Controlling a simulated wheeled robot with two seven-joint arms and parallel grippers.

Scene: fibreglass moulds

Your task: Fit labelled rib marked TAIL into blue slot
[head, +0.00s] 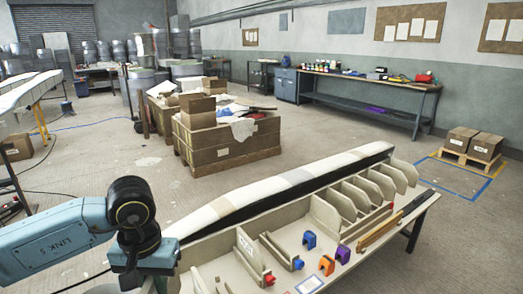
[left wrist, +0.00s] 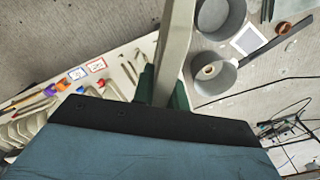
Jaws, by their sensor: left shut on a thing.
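In the left wrist view my left gripper (left wrist: 163,92), with dark green fingers, is shut on a long pale grey-beige piece (left wrist: 177,45) that stretches up out of the picture. No label shows on its visible face, so I cannot tell whether it is the TAIL rib. In the head view my left arm comes in from the left and its gripper is out of sight. A pale upright piece with a white label (head: 245,243) stands in the mould; its lettering is too small to read. A blue-ended fitting (head: 298,264) lies near a red-ended one (head: 268,279). My right gripper is not in view.
A blue clamp (head: 309,240), an orange one (head: 326,264) and a purple one (head: 343,253) sit on the bench front. Several pale ribs (head: 360,195) stand along the mould's right half. A wooden bar (head: 378,232) lies at the right. Grey pots (left wrist: 212,73) appear in the wrist view.

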